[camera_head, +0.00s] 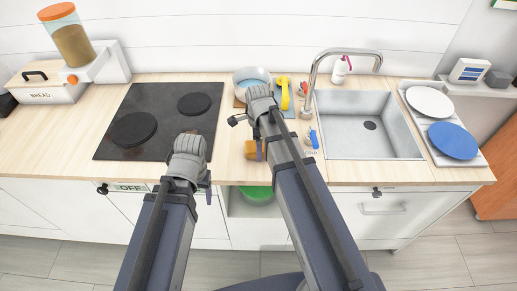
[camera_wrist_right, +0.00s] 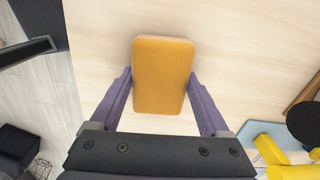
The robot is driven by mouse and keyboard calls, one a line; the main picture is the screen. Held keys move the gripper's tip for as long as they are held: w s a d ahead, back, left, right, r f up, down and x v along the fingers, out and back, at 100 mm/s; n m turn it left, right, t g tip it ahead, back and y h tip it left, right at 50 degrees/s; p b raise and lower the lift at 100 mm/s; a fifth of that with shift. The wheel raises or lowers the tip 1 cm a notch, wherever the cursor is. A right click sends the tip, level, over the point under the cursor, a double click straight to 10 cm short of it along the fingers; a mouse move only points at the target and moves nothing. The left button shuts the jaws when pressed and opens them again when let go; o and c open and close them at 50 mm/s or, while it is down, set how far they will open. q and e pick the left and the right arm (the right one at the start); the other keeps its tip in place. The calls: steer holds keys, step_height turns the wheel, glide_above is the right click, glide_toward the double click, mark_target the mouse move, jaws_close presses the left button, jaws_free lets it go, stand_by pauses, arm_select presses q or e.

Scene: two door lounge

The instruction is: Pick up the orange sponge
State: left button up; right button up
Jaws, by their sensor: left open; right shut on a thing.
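The orange sponge (camera_wrist_right: 163,75) stands between the two purple fingers of my right gripper (camera_wrist_right: 161,88) in the right wrist view, with a finger against each long side. In the head view the sponge (camera_head: 250,149) shows partly beside my right arm, near the counter's front edge. I cannot tell whether it touches the wood. My right gripper (camera_head: 259,150) is mostly hidden behind its own arm there. My left gripper (camera_head: 207,188) is open and empty, near the counter's front edge below the hob.
The wooden counter (camera_head: 45,145) holds a black hob (camera_head: 160,148) left and a sink (camera_head: 370,140) right. A pot (camera_head: 250,76), a yellow item (camera_head: 285,92) and a blue item (camera_head: 313,139) stand near my right arm. Plates (camera_head: 452,141) lie far right. Drawers line the front.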

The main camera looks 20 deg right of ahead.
step_height(320, 180, up, 10)
steer(key=p, duration=1)
